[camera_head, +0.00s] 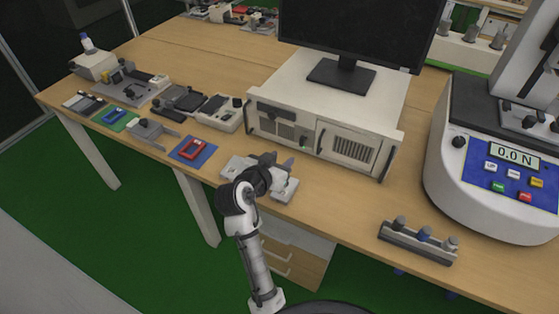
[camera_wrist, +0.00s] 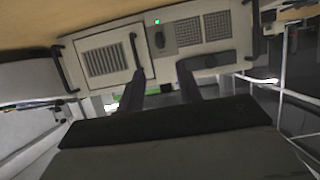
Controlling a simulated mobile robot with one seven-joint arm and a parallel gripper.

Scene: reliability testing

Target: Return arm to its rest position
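My arm reaches up from the bottom of the head view. My gripper (camera_head: 283,164) is over the front edge of the wooden table (camera_head: 340,213), in front of the white computer case. In the wrist view the two fingers of my gripper (camera_wrist: 168,82) are spread apart with a clear gap between them, and nothing is held. A light grey fixture (camera_head: 284,191) lies on the table under and behind the gripper, partly hidden by it. I cannot tell whether the gripper touches it.
The white computer case (camera_head: 330,110) with a black monitor (camera_head: 362,32) stands just behind. A force tester (camera_head: 490,190) reading 0.0 N stands right; a block with knobs (camera_head: 418,241) is at the front edge. Blue mat (camera_head: 207,155) and several devices lie left. Green floor is open front left.

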